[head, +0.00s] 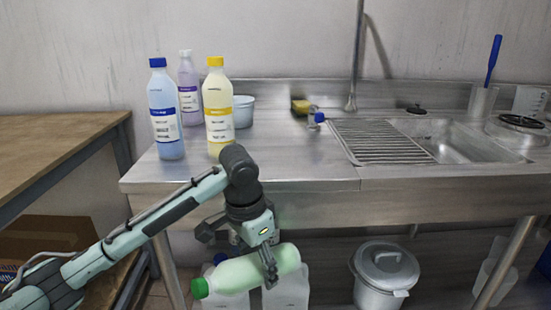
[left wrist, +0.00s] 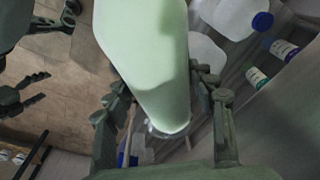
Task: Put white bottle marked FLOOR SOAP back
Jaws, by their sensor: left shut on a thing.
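A pale green-white bottle with a green cap (head: 241,271) lies nearly level in my left gripper (head: 268,262), in front of the counter and below its top. The gripper is shut around its body. No label shows, so I cannot read FLOOR SOAP on it. The left wrist view shows the bottle (left wrist: 145,50) between the fingers. Another dark gripper, which looks like my right one (left wrist: 48,58), is at the left of that view with fingers apart and nothing between them. It is outside the head view.
On the steel counter (head: 290,165) stand a blue bottle (head: 165,110), a purple bottle (head: 188,85), a yellow bottle (head: 217,108) and a white tub (head: 243,110). The counter's front middle is clear. Below are white jugs (head: 288,294) and a lidded pot (head: 383,276). A wooden table (head: 50,145) is left.

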